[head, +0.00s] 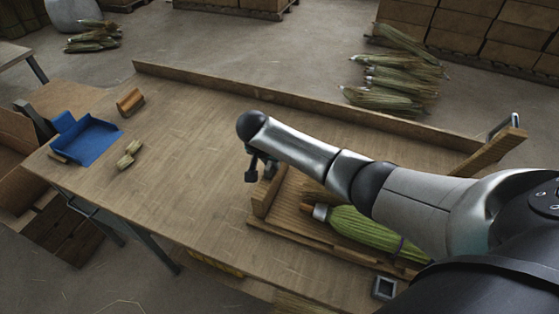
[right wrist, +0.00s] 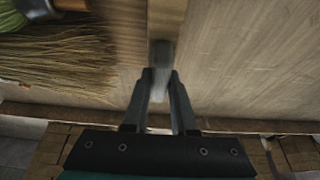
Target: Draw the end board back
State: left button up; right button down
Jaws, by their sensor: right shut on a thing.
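The end board (head: 264,196) is a short upright wooden board at the left end of a wooden cradle on the bench. In the right wrist view it is the pale strip (right wrist: 167,20) running up from between my fingers. My right gripper (head: 258,172) is at the board's far end, pointing down. In the right wrist view my right gripper (right wrist: 159,85) is shut on a grey, blurred part at the board's end. A green broom head (head: 363,230) with a metal collar lies in the cradle, partly behind my arm. Straw bristles (right wrist: 55,60) lie left of the board in the right wrist view.
The bench (head: 190,130) is clear to the left of the board. A raised wooden rail (head: 300,100) runs along the far edge.

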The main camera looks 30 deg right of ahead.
jog(key=shift+w+a+r, duration=0.15)
jog(key=shift+w+r, duration=0.05)
jog(key=shift+w, duration=0.15)
jog(key=c, duration=0.7)
grip_release()
jog(key=shift+s+f, duration=0.1)
pick_arm(q)
jog(key=shift+w, duration=0.15)
pick_arm(e)
jog(key=shift+s+a+r, duration=0.1)
jog(key=shift+r, duration=0.15)
pick_arm(q)
notch_tip(320, 180, up, 2)
jog(key=shift+r+p, duration=0.2)
jog(key=shift+p, duration=1)
pick_arm(e)
jog(key=v, duration=1.4)
jog(key=shift+s+r, duration=0.2)
jog(key=shift+r, duration=0.1)
